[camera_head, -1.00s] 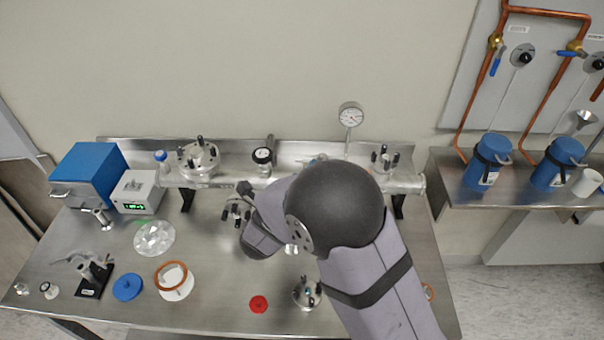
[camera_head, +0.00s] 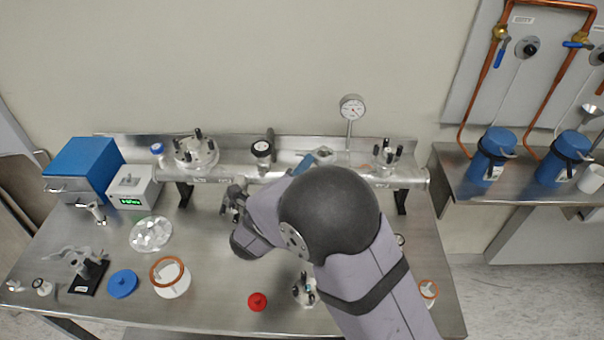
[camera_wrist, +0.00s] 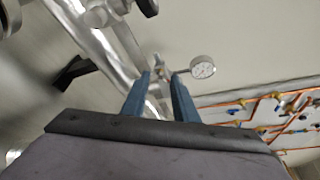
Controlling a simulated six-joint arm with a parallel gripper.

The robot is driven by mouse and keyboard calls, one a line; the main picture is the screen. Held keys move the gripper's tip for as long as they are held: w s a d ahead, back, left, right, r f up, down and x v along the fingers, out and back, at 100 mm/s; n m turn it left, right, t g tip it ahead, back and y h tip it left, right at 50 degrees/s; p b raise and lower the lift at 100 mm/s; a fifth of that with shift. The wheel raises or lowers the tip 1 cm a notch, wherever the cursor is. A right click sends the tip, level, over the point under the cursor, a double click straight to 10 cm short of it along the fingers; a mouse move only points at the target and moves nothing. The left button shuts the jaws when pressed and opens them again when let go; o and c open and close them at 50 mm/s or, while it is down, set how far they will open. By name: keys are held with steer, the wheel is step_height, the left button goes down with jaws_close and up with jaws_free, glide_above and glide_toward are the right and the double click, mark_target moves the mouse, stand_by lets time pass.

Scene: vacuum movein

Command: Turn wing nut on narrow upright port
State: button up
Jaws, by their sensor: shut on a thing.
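My gripper (camera_wrist: 161,76) has its two blue fingers a little apart in the wrist view, with a small metal piece (camera_wrist: 158,73) between their tips. This appears to be the wing nut at the narrow upright port, and the gripper is shut on it. In the head view a blue finger (camera_head: 303,164) shows beside the narrow port's metal fitting (camera_head: 323,155), on top of the horizontal steel tube (camera_head: 230,172). My arm hides the other finger and the lower part of the port. The wing nut's exact angle is too small to tell.
A dial gauge (camera_head: 352,108) stands just right of the port. A black-knobbed valve (camera_head: 262,150) and flanged ports (camera_head: 196,153) (camera_head: 386,155) rise from the tube. Loose parts, including a red cap (camera_head: 257,301) and a blue lid (camera_head: 122,284), lie on the steel bench (camera_head: 215,265).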

steer(key=n+b, duration=0.2)
steer(key=n+t+h+b, duration=0.1)
steer(key=shift+f+n+b, duration=0.25)
steer(key=shift+n+b, duration=0.05)
stand_by(0.3)
steer(key=o, duration=1.1)
steer(key=shift+c, duration=0.2)
steer(key=b+v, duration=0.2)
steer(key=v, duration=0.5)
steer(key=shift+s+a, duration=0.15)
